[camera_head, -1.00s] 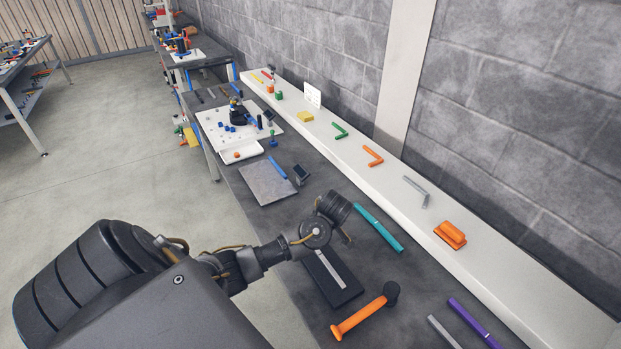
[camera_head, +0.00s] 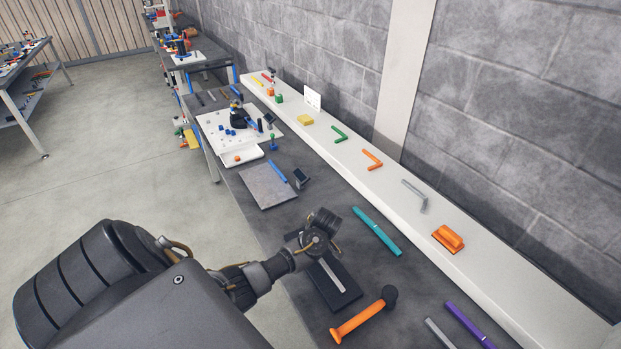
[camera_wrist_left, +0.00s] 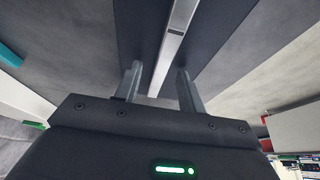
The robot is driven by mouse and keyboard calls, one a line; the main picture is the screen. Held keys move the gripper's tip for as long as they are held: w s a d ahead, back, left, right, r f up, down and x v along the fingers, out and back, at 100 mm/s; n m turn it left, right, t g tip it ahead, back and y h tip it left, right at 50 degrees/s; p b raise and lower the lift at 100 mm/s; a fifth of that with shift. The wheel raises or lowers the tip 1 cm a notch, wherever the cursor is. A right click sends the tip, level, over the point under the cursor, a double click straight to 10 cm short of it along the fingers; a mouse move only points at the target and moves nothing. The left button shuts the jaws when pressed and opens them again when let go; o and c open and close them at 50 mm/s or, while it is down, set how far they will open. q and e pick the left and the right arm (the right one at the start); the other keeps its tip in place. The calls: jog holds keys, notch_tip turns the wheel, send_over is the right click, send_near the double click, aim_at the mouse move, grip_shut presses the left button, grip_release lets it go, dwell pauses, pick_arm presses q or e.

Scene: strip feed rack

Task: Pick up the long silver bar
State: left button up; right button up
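The long silver bar (camera_head: 334,277) lies on a dark block (camera_head: 345,292) on the workbench, just below my left wrist in the head view. In the left wrist view the silver bar (camera_wrist_left: 176,38) runs lengthwise from the top edge down between the fingers. My left gripper (camera_wrist_left: 159,72) is open, with one finger on each side of the bar and a gap showing on both sides. I cannot tell how high the fingertips are above the block. In the head view the fingers are hidden by my wrist. My right gripper is not in view.
An orange handle with a dark knob (camera_head: 362,317) lies close to the block. A teal bar (camera_head: 377,231), a purple bar (camera_head: 470,325) and a shorter grey bar (camera_head: 440,333) lie nearby. A white ledge (camera_head: 405,222) runs along the wall.

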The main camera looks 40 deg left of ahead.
pick_arm(q)
grip_shut()
jog(key=shift+r, duration=0.1)
